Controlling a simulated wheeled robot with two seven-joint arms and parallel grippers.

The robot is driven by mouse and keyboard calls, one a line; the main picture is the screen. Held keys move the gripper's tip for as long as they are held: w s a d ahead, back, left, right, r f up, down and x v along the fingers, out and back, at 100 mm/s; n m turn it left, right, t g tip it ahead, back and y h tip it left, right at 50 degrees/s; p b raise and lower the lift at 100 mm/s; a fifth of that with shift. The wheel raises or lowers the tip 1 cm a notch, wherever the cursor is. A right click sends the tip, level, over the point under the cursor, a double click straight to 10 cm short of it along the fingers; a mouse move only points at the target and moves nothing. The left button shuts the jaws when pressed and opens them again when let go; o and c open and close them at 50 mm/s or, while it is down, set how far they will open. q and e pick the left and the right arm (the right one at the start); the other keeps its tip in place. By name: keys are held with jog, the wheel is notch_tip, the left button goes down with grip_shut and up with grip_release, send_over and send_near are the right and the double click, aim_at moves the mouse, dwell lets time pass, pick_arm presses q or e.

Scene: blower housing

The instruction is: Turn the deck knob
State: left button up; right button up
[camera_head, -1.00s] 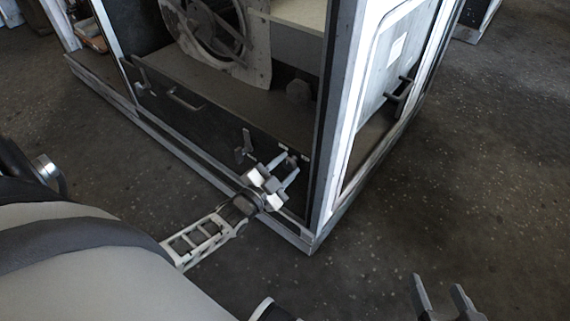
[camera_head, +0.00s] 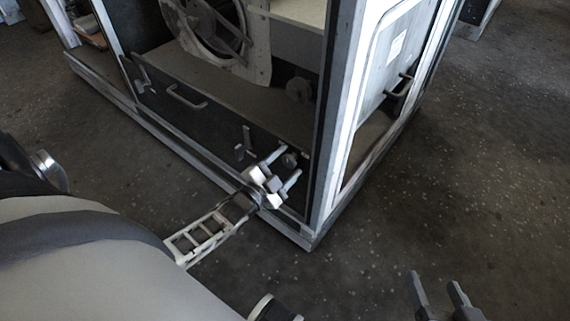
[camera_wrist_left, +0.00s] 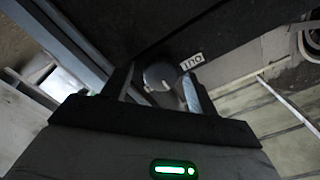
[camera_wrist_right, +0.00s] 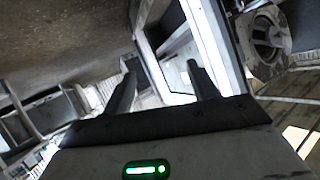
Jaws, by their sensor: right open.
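The deck knob (camera_wrist_left: 160,75) is round and grey, on a dark panel, with a small white label (camera_wrist_left: 192,61) beside it in the left wrist view. In the head view the knob (camera_head: 289,160) is small, low on the housing's front near the corner. My left gripper (camera_head: 292,161) is open at the panel, one finger on each side of the knob. In the left wrist view a gap shows between the knob and each finger of this gripper (camera_wrist_left: 157,82); how deep the knob sits is unclear. My right gripper (camera_head: 434,281) is open and empty above the floor; its fingers also show in the right wrist view (camera_wrist_right: 160,80).
The blower housing's frame corner post (camera_head: 335,120) stands just right of the knob. A lever-like handle (camera_head: 245,143) is left of the knob, and a bar handle (camera_head: 186,98) is further left. The floor (camera_head: 480,160) at the right is clear.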

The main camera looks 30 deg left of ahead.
pick_arm(q)
jog(key=shift+s, duration=0.15)
jog(key=s+a+p, duration=0.1)
jog(key=s+p, duration=0.2)
jog(key=s, duration=1.2)
jog(key=shift+s+a, duration=0.15)
jog(key=shift+s, duration=0.15)
pick_arm(e)
jog(key=shift+s+d+f+g+h, duration=0.1)
jog(key=shift+d+f+g+h, duration=0.15)
jog(key=shift+f+g, duration=0.2)
jog(key=shift+d+f+g+h, duration=0.15)
jog(key=shift+d+f+g, duration=0.15)
jog(key=shift+f, duration=0.2)
jog(key=shift+s+a, duration=0.1)
